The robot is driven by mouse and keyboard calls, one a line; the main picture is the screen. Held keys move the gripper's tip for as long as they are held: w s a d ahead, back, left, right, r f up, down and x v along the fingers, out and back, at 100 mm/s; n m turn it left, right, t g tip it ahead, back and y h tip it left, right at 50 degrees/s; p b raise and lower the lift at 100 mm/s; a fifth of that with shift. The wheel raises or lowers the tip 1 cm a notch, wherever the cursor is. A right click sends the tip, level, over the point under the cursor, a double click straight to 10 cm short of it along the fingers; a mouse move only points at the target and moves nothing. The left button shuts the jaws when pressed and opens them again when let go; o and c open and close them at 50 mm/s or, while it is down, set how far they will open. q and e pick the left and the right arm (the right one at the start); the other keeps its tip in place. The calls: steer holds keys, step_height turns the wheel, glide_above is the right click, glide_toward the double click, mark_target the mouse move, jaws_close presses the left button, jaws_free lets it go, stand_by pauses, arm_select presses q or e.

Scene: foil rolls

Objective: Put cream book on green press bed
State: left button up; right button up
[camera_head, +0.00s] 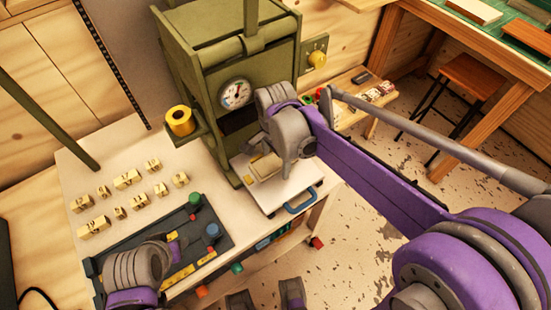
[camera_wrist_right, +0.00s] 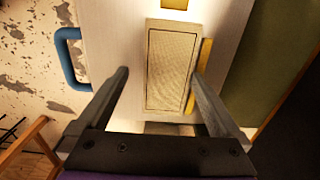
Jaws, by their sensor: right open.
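The cream book (camera_head: 267,166) lies on the pale pulled-out bed plate (camera_head: 296,188) at the front of the green press (camera_head: 190,60). In the right wrist view the cream book (camera_wrist_right: 174,65) is a ribbed cream block, with the plate (camera_wrist_right: 115,50) around it. My right gripper (camera_wrist_right: 160,85) is open, one finger on each side of the book's near part, with a gap at the left finger. In the head view my right gripper (camera_head: 272,160) is over the bed, partly hidden by its wrist.
The plate has a blue handle (camera_head: 300,201). A yellow strip (camera_wrist_right: 197,75) lies beside the book. Brass type blocks (camera_head: 127,180) and a dark tray (camera_head: 140,240) occupy the bench at left. A gold foil roll (camera_head: 180,121) stands beside the press.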

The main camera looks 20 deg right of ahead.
mark_target(276, 164)
arm_select(q)
steer(key=shift+w+r, duration=0.1)
steer(key=shift+r, duration=0.25)
arm_select(e)
steer(key=shift+r, duration=0.45)
arm_select(q)
steer(key=shift+w+r+p, duration=0.15)
steer(key=shift+r+p, duration=0.55)
steer(key=shift+p, duration=0.2)
arm_select(e)
step_height(276, 164, up, 12)
steer(key=shift+r, duration=0.1)
steer(key=shift+c, duration=0.3)
